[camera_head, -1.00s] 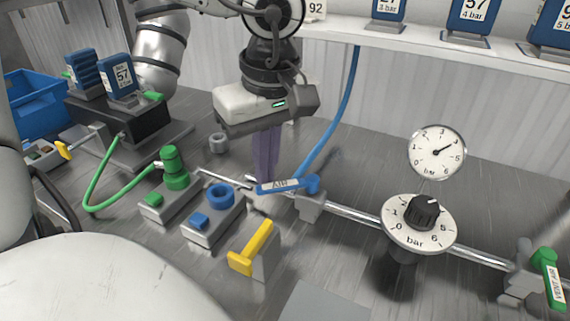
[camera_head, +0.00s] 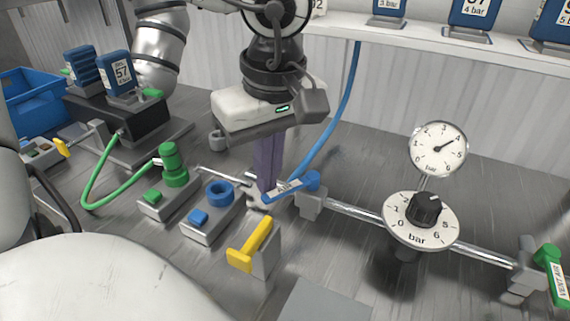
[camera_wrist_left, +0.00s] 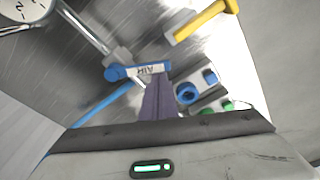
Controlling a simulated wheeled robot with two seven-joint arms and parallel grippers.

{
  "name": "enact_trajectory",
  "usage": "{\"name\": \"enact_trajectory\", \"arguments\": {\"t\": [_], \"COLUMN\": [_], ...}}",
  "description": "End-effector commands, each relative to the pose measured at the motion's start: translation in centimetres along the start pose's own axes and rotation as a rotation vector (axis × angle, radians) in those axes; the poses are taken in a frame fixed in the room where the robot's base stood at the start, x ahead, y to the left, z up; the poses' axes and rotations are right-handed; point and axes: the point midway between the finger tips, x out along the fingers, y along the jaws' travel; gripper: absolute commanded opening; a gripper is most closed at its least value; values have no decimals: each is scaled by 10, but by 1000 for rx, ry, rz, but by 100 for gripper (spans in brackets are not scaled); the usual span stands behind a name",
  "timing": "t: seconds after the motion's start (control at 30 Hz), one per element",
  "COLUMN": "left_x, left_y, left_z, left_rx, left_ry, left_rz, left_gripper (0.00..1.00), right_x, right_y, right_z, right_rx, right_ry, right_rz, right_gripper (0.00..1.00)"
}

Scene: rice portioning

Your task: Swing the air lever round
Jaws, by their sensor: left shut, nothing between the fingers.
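The blue air lever (camera_head: 296,186) with its white AIR label sits on a grey valve block on the metal pipe. In the head view its handle points left and slightly toward the front. My left gripper (camera_head: 266,192) points down with its purple fingers shut and empty. The fingertips are right at the handle's free end, on its far side, and seem to touch it. In the left wrist view the lever (camera_wrist_left: 140,70) lies across the tips of the shut fingers (camera_wrist_left: 157,85). My right gripper does not show.
A pressure gauge (camera_head: 438,149) and a black regulator knob (camera_head: 426,208) stand right of the lever. A yellow lever (camera_head: 251,245) is in front. Blue (camera_head: 220,192) and green (camera_head: 173,165) connectors sit to the left. A green vent lever (camera_head: 554,274) is at the far right.

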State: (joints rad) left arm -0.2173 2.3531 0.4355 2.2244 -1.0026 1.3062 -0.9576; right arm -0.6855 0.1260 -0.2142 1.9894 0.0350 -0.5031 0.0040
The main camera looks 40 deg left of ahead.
Motion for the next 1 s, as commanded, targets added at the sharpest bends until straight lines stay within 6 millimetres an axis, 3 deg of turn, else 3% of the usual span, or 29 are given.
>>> {"name": "enact_trajectory", "arguments": {"t": [0.2,1.0], "left_x": [-1,-11], "left_y": [-3,-1], "left_z": [16,31], "left_rx": [2,-1], "left_ry": [0,-2], "left_rz": [0,1], "left_gripper": [0,0], "right_x": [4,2], "right_y": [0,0], "right_z": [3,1], "right_rx": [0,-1], "right_ry": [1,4], "right_rz": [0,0], "right_gripper": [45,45]}}
